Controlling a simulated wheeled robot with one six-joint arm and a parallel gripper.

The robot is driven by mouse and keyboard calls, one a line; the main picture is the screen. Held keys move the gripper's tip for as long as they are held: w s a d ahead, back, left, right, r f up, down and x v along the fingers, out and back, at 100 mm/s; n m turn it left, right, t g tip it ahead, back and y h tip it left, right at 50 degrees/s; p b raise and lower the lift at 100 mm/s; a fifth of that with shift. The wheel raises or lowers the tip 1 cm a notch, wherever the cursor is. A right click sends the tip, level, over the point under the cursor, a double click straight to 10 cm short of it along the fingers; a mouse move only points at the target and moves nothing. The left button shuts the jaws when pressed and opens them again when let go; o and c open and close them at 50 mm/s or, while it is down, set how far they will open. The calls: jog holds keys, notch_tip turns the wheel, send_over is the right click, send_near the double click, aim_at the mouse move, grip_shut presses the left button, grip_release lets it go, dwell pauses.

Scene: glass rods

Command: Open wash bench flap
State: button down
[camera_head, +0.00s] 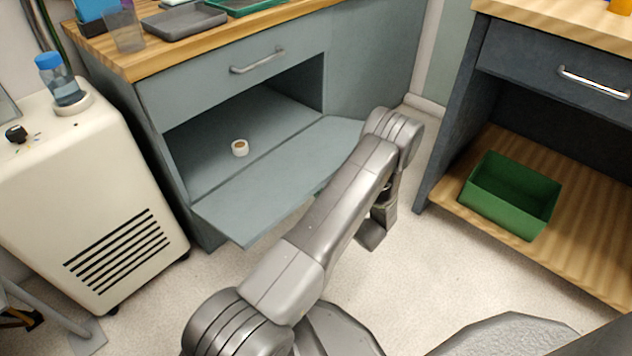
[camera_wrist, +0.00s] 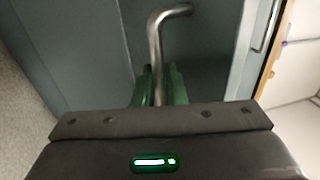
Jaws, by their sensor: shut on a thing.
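The wash bench (camera_head: 235,85) is a grey-blue cabinet with a wooden top at the upper left of the head view. Its flap (camera_head: 265,190) is folded down and out, close to level, and the compartment behind it is open. A metal bar handle (camera_wrist: 155,45) shows in the wrist view against a grey-blue panel. My gripper (camera_wrist: 160,80) has its green fingers shut on this handle. In the head view my arm covers the flap's right end, and the handle and fingertips are hidden.
A white roll (camera_head: 240,148) lies inside the open compartment. A closed drawer (camera_head: 240,75) is above it. A cream machine (camera_head: 75,190) stands left, with a blue-capped bottle (camera_head: 62,82) on top. A dark bench at right holds a green bin (camera_head: 510,195). Pale floor lies between.

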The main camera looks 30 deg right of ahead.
jog(key=shift+w+f+t, duration=0.1)
jog(key=shift+f+t, duration=0.5)
jog(key=shift+f, duration=0.9)
jog(key=c, duration=1.5)
grip_release()
jog(key=shift+a, duration=0.15)
jog(key=shift+s+d, duration=0.25)
jog(key=p+v, duration=0.2)
jog(key=v, duration=1.1)
jog(key=shift+f+p, duration=0.3)
jog(key=shift+p, duration=0.1)
jog(key=shift+s+d, duration=0.1)
jog(key=shift+s, duration=0.05)
